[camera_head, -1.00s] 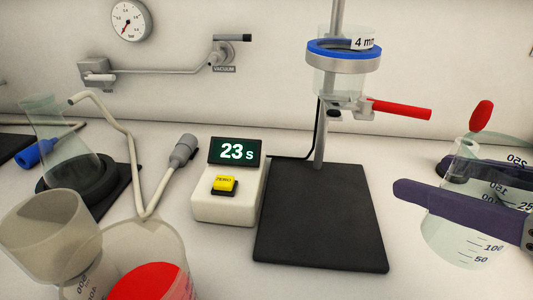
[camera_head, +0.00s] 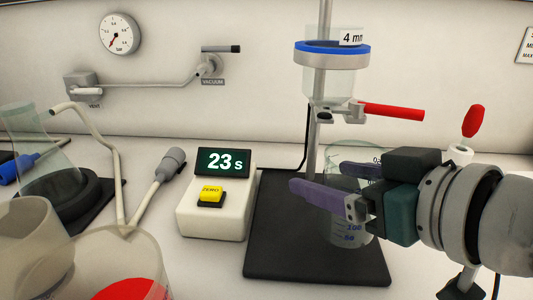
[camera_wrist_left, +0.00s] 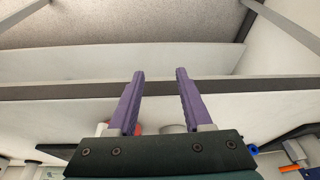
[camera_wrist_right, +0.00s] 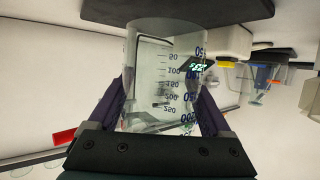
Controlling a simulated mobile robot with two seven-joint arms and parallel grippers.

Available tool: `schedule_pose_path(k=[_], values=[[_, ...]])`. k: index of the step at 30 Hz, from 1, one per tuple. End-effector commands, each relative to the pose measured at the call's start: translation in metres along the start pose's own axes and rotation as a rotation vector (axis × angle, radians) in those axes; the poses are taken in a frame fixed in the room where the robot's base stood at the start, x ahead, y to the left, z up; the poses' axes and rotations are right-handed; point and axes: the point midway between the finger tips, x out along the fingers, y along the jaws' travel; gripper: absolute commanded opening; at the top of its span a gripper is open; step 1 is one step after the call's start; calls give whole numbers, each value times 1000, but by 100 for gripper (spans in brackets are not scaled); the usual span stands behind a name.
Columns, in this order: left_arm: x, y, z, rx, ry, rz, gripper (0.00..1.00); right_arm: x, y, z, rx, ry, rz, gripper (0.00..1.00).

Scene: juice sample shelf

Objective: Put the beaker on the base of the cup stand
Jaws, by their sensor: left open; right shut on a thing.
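The clear glass beaker (camera_head: 345,226) with blue markings is upright over the black base (camera_head: 275,235) of the cup stand, below the cup. I cannot tell whether its bottom touches the base. My right gripper (camera_head: 318,185) is shut on the beaker, with a purple finger on each side. The right wrist view also shows the beaker (camera_wrist_right: 165,85) between the fingers. The stand carries a clear cup with a blue rim (camera_head: 331,48) and a red lever (camera_head: 392,110) on its rod. My left gripper (camera_wrist_left: 158,100) is open and empty; the head view does not show it.
A timer (camera_head: 215,205) reading 23 s stands left of the base. A flask (camera_head: 40,150), a bent tube and a container with red contents (camera_head: 130,288) are at the left. A red-topped item (camera_head: 473,122) stands behind my right arm.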

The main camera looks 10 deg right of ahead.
Motion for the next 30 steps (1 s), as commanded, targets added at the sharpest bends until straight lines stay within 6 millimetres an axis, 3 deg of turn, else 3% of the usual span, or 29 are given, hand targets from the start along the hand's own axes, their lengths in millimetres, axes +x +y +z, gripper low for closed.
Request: schedule_pose_path(k=[3,9,18,29,30], values=[[2,0,1,1,0,-1,50,27,0,-12,0,5,0,15],[4,0,1,1,1,-1,50,50,0,-21,0,1,-1,15],[14,0,4,0,1,0,50,65,0,10,1,-1,0,15],[14,3,4,-8,2,6,50,66,0,14,0,0,0,15],[13,3,3,-8,2,7,50,65,0,13,0,0,0,87]])
